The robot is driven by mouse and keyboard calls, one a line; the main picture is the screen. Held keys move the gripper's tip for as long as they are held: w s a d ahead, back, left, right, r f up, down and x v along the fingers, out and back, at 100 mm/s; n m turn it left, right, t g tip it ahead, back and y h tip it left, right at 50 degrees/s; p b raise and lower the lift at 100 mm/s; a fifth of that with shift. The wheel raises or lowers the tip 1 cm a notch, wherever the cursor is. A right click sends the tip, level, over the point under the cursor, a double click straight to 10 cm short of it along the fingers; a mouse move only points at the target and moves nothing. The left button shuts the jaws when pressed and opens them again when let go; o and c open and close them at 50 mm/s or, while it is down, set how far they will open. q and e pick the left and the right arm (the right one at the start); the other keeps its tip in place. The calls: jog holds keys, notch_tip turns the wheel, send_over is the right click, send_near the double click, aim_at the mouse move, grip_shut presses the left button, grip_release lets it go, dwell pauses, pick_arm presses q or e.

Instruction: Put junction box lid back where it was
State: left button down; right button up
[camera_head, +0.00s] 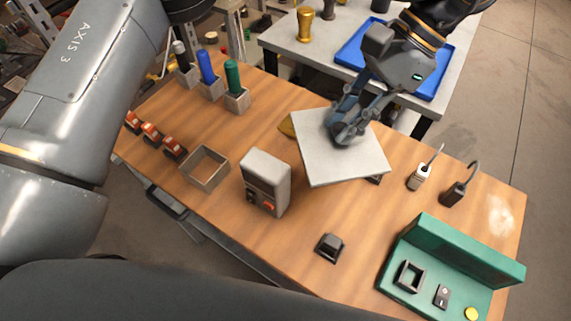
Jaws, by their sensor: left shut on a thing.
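My left gripper (347,128) is shut over the middle of a light grey square plate (325,172) at the back of the wooden table. A small dark block with a raised top (330,247) lies at the table's front. I cannot make out a junction box with certainty. My right gripper is not in view.
A blue tray (355,50) lies on the table behind.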

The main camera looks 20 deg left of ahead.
aim_at(339, 153)
pick_arm(q)
jog(key=shift+s+f, duration=0.2)
jog(key=shift+f, duration=0.1)
jog(key=f, duration=0.2)
jog(key=s+f, duration=0.1)
jog(key=f, duration=0.2)
jog(key=shift+s+f, duration=0.1)
jog(key=shift+f, duration=0.25)
jog(key=f, duration=0.7)
jog(key=f+p, duration=0.1)
jog(key=f, duration=0.2)
jog(key=shift+w+f, duration=0.25)
jog(key=shift+f, duration=0.3)
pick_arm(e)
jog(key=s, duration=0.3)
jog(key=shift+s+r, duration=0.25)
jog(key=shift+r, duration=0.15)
pick_arm(q)
jog(key=shift+f+b, duration=0.25)
jog(key=shift+b, duration=0.1)
jog(key=c, duration=1.1)
grip_release()
jog(key=shift+r, duration=0.1)
jog(key=shift+c, duration=0.2)
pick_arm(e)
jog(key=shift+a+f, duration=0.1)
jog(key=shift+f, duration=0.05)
